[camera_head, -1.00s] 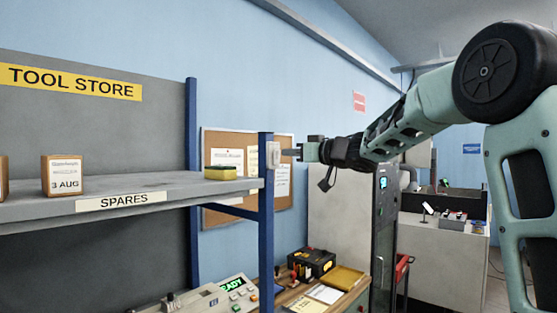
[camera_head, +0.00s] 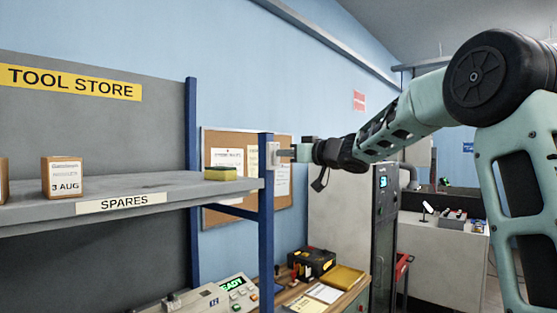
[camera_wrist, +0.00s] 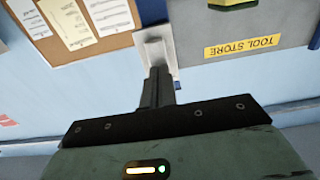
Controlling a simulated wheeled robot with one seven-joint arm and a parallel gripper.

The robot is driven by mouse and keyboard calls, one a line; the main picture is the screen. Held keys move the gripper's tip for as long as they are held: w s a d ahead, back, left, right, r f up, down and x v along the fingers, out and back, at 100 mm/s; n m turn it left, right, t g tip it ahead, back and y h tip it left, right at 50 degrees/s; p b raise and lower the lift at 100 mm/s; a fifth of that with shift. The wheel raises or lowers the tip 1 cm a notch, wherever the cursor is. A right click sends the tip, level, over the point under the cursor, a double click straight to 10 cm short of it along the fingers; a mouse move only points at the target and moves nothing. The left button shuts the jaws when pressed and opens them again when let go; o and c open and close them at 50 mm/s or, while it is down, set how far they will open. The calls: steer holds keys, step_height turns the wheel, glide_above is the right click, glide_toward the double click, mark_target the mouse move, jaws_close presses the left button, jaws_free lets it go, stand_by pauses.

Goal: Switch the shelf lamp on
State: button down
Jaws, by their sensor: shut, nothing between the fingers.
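A white switch plate (camera_head: 272,155) is fixed to the front blue post of the shelf rack. It also shows in the wrist view (camera_wrist: 153,36), beyond my fingertips. My gripper (camera_head: 282,153) is shut and empty and points left at the plate. In the wrist view its closed fingers (camera_wrist: 158,76) reach the lower part of the plate. They are touching it or very close; I cannot tell which. The fingers hide part of the switch, so its position is unclear. I cannot make out a lamp on the shelf.
The grey shelf (camera_head: 150,190) holds a yellow sponge (camera_head: 220,173) and a small labelled box (camera_head: 62,177). A cork board (camera_head: 215,145) hangs on the wall behind. Below are a bench device (camera_head: 215,298) and a black box (camera_head: 312,262).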

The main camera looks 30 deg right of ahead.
steer(key=p+v, duration=0.1)
steer(key=v, duration=0.6)
steer(key=shift+s, duration=0.4)
stand_by(0.4)
steer(key=shift+d, duration=0.1)
steer(key=a+f+m+g+h+b, duration=0.2)
steer(key=a+f+h+b, duration=0.15)
steer(key=a+f, duration=1)
steer(key=s+a+f+n+g+b, duration=0.1)
steer(key=s+a+f+g+b, duration=0.1)
steer(key=s+a+f, duration=0.35)
steer(key=s+a+f+g+b, duration=0.2)
steer(key=a+f+g, duration=0.1)
steer(key=f, duration=0.5)
steer(key=s+a+f+n+g+b, duration=0.1)
steer(key=s+a+f+g, duration=0.1)
steer(key=s+f, duration=0.4)
steer(key=s+a+f+n+g+h+b, duration=0.1)
steer(key=s+f, duration=0.5)
steer(key=s, duration=0.7)
steer(key=s+a+f+n+g+h+b, duration=0.1)
steer(key=s+a+f+g, duration=0.3)
steer(key=s, duration=0.6)
step_height(320, 180, down, 2)
steer(key=n+g+b, duration=0.1)
steer(key=g, duration=0.2)
steer(key=shift+s+a+n, duration=0.2)
steer(key=shift+a+n, duration=0.15)
steer(key=shift+n, duration=0.05)
